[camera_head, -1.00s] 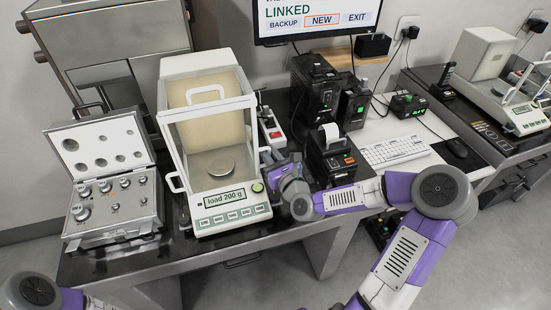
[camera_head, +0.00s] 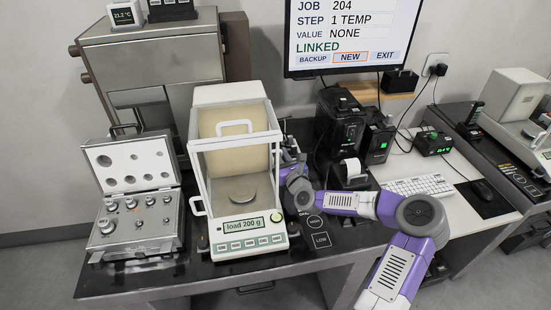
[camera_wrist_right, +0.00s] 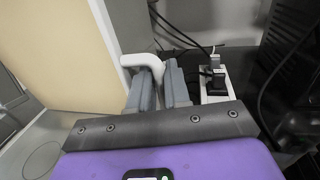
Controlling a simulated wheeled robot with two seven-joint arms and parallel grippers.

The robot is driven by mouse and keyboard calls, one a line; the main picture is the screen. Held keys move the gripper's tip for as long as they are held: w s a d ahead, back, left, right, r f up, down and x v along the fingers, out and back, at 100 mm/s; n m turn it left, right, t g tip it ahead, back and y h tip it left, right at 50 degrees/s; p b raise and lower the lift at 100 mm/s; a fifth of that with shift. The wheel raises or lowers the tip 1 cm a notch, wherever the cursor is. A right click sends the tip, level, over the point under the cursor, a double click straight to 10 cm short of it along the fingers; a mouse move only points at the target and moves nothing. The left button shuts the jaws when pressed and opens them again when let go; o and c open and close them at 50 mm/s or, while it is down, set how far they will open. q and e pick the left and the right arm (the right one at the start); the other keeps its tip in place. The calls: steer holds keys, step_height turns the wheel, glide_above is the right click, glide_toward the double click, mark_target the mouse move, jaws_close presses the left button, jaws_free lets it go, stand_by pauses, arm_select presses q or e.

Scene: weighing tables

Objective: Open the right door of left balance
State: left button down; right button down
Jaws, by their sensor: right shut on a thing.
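The left balance (camera_head: 251,243) stands on the dark table, with a glass draft shield in white frames, a round pan (camera_head: 241,190) and a display reading "load 200 g". My right gripper (camera_head: 287,152) is at the right side of its chamber, toward the rear, partly hidden by my wrist. In the right wrist view my fingers (camera_wrist_right: 160,88) are shut on the white handle (camera_wrist_right: 141,61) of the right door, beside a white upright frame. The clear glass makes the exact door opening hard to tell. My left gripper is out of view.
An open weight case (camera_head: 137,226) stands left of the balance. A label printer (camera_head: 352,172), black computer units (camera_head: 340,125) and a keyboard (camera_head: 420,186) are to the right. A power strip (camera_wrist_right: 215,85) with cables lies just behind my gripper.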

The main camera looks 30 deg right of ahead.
steer(key=c, duration=1.3)
jaws_free()
steer(key=shift+s, duration=0.15)
steer(key=s, duration=0.2)
steer(key=s+a+p, duration=0.1)
steer(key=s, duration=0.4)
steer(key=shift+s+a+p, duration=0.1)
steer(key=shift+a+p, duration=0.15)
steer(key=shift+p, duration=0.15)
